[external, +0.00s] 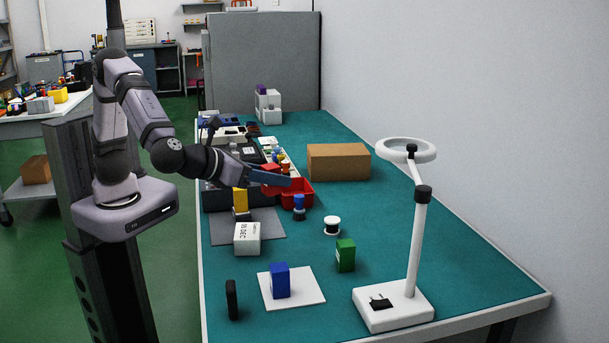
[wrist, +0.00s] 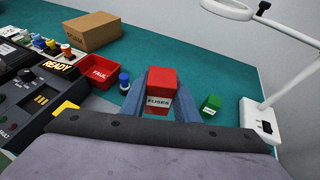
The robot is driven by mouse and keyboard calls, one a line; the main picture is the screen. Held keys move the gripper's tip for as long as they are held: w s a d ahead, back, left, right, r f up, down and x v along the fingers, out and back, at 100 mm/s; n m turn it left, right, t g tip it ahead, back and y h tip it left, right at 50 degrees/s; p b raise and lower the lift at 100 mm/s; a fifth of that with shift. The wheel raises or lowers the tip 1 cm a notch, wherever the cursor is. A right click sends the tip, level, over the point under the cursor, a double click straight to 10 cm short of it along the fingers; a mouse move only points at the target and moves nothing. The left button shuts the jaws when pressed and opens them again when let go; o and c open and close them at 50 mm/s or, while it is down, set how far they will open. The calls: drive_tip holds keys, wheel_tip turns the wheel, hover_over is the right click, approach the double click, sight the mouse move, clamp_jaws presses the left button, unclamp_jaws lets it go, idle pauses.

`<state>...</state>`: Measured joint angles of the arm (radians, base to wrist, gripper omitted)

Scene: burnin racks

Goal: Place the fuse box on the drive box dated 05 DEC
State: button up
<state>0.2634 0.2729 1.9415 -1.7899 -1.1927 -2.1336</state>
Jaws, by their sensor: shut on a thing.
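My gripper (wrist: 160,92) is shut on the red fuse box (wrist: 162,80), which has a white FUSES label. In the external view my gripper (external: 284,181) is above the table by the red tray, and only a little of the fuse box (external: 270,168) shows behind the fingers. A white box with a date ending in DEC (external: 247,239) stands nearer the camera, partly on a grey mat. Its day number is too small to read surely. This white box is not visible in the wrist view.
A red FAULT tray (wrist: 99,72) and blue-topped piece (external: 299,207) are close by. Yellow (external: 240,199), green (external: 346,255), blue (external: 280,280) and black (external: 232,299) blocks stand around. A white lamp (external: 417,250) rises at right.

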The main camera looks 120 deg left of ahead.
hover_over(248, 230)
drive_tip(key=shift+n+y, duration=0.3)
drive_tip(key=shift+w+a+f+p, duration=0.1)
drive_tip(key=shift+f+p, duration=0.35)
drive_tip(key=shift+f, duration=2)
drive_tip(key=shift+a+f+p, duration=0.1)
drive_tip(key=shift+f+p, duration=0.35)
drive_tip(key=shift+f, duration=1.95)
drive_tip(key=shift+f+g, duration=0.15)
drive_tip(key=shift+g, duration=0.15)
drive_tip(key=o, duration=1.1)
drive_tip(key=shift+c, duration=0.2)
drive_tip(key=shift+r, duration=0.2)
drive_tip(key=shift+d, duration=0.25)
drive_tip(key=b+v, duration=0.3)
drive_tip(key=v, duration=0.8)
drive_tip(key=shift+s+d+r, duration=0.2)
drive_tip(key=shift+r, duration=0.05)
